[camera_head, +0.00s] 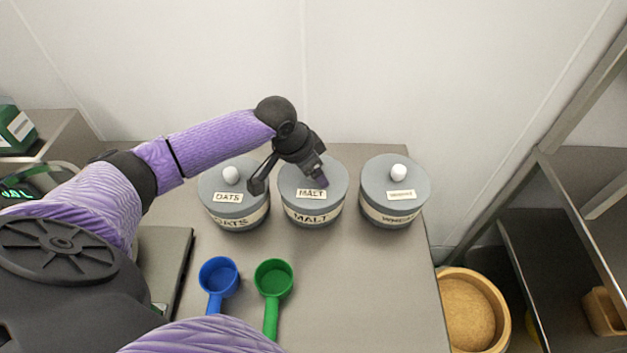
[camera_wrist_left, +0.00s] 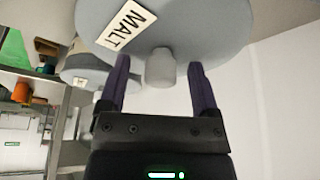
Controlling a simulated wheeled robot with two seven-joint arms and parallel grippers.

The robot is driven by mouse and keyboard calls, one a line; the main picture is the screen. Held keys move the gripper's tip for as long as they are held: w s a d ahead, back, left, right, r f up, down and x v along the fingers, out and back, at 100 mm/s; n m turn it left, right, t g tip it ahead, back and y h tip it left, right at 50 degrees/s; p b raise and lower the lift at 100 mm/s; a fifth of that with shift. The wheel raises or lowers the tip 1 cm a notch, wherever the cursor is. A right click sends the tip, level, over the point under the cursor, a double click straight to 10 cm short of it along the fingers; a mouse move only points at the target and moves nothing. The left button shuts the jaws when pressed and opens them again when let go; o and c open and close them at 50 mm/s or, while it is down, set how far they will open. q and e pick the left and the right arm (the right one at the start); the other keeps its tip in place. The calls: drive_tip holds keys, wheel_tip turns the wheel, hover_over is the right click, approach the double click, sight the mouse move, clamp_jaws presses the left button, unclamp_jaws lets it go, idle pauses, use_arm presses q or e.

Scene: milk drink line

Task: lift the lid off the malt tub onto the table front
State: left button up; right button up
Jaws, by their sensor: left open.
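The malt tub (camera_head: 312,217) stands in the middle of a row of three tubs at the back of the table (camera_head: 345,270). Its grey lid (camera_head: 337,177) with a MALT label sits on it; the lid also fills the top of the left wrist view (camera_wrist_left: 200,25). The lid's white knob (camera_wrist_left: 160,68) is hidden behind my gripper in the head view. My left gripper (camera_head: 289,184) is over the lid, open, with one finger on each side of the knob. There are gaps between knob and fingers. My right gripper is not in view.
The oats tub (camera_head: 235,213) stands close on the left and another lidded tub (camera_head: 390,212) on the right. A blue scoop (camera_head: 219,277) and a green scoop (camera_head: 273,280) lie in front. The table front right of the green scoop is clear. A round tan container (camera_head: 500,300) is beyond the right edge.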

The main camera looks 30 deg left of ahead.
use_arm(q)
clamp_jaws()
idle(0.3)
